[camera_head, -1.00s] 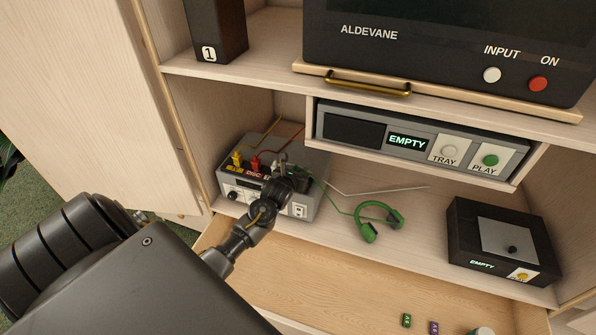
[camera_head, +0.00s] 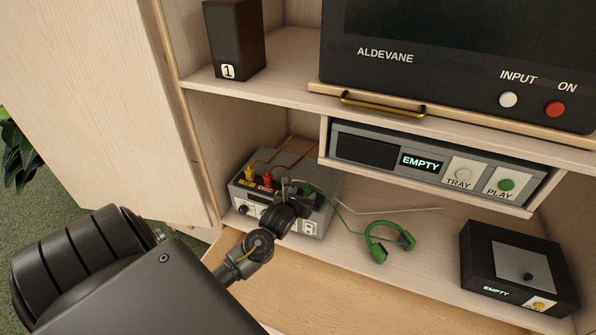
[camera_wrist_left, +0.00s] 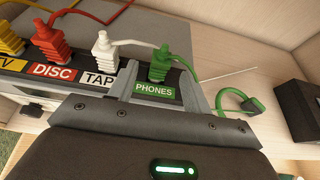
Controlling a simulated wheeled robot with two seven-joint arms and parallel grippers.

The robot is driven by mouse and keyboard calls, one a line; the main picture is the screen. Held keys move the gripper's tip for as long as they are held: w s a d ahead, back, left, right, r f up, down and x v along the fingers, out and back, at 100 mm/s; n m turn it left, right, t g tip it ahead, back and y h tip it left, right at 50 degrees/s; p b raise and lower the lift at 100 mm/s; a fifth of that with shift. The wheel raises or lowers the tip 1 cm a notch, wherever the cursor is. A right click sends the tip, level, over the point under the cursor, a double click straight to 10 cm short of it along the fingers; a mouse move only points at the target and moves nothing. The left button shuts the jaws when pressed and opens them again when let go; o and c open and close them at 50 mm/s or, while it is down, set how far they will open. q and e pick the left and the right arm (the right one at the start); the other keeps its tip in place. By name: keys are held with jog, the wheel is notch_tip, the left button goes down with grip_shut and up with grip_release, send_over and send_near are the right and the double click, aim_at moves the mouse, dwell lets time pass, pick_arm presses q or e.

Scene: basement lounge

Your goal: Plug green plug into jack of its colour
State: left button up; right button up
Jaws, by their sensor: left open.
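The green plug (camera_wrist_left: 160,63) stands upright at the PHONES label (camera_wrist_left: 154,91) on the grey jack box (camera_head: 330,190), apparently seated in the jack there. Its green cord runs right to the green headphones (camera_head: 390,243), lying on the shelf. The plug also shows small in the head view (camera_head: 309,187). My left gripper (camera_wrist_left: 157,85) is open, with one finger left and one right of the plug's near side. I cannot tell whether either finger touches it. My right gripper is not in view.
A white plug (camera_wrist_left: 104,46) at TAPE, a red plug (camera_wrist_left: 48,40) at DISC and a yellow plug (camera_wrist_left: 8,40) stand in a row left of the green one. A player unit (camera_head: 440,166) overhangs at right. A black box (camera_head: 480,262) stands at the far right.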

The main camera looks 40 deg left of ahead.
pick_arm(q)
jog(key=v, duration=0.5)
dwell(0.5)
